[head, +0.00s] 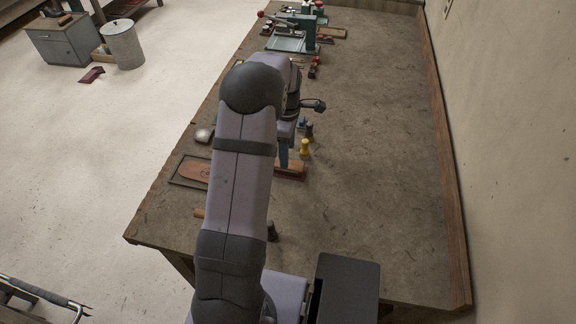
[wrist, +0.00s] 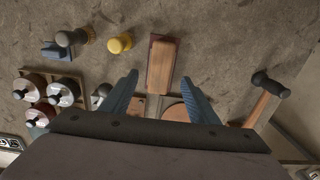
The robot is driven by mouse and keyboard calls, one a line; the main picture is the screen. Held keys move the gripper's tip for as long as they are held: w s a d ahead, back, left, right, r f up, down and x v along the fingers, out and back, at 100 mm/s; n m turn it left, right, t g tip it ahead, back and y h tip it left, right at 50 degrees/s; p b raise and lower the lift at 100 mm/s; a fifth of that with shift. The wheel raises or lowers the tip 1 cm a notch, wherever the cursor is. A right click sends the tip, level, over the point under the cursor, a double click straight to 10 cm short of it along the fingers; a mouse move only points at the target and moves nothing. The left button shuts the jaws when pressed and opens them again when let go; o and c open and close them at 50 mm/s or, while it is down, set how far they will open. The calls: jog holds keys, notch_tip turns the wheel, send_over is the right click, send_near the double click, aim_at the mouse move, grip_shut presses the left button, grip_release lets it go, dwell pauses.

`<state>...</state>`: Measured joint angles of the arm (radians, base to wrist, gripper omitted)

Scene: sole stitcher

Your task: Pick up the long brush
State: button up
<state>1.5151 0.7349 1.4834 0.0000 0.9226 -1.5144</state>
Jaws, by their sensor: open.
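The long brush (wrist: 162,66) shows in the wrist view as a long wooden block with a dark reddish edge, lying on the worktable. In the head view its wooden end (head: 291,169) shows just right of my arm, which hides the rest. My gripper (wrist: 160,82) is open, with one blue finger to each side of the brush's near end in the picture. The fingers appear apart from it, and the height between them and the brush is hard to tell. In the head view a blue finger of my gripper (head: 284,158) shows over the brush, and the other is hidden.
A yellow-handled tool (wrist: 120,43) and a dark-knobbed tool (wrist: 72,38) stand left of the brush. A tray of spools (wrist: 77,83) is farther left. A hammer (wrist: 268,84) lies to the right. A sole tray (head: 178,180) and a green machine (head: 293,43) are on the table, whose right side is clear.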

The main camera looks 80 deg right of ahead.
jog(key=shift+s+f+p, duration=0.1)
jog(key=shift+f+p, duration=1.1)
jog(key=shift+f, duration=1.2)
jog(key=shift+c, duration=0.6)
jog(key=c, duration=1.2)
jog(key=shift+o, duration=0.2)
jog(key=shift+r, duration=0.1)
notch_tip(320, 180, up, 10)
jog(key=b, duration=0.3)
jog(key=shift+b, duration=0.3)
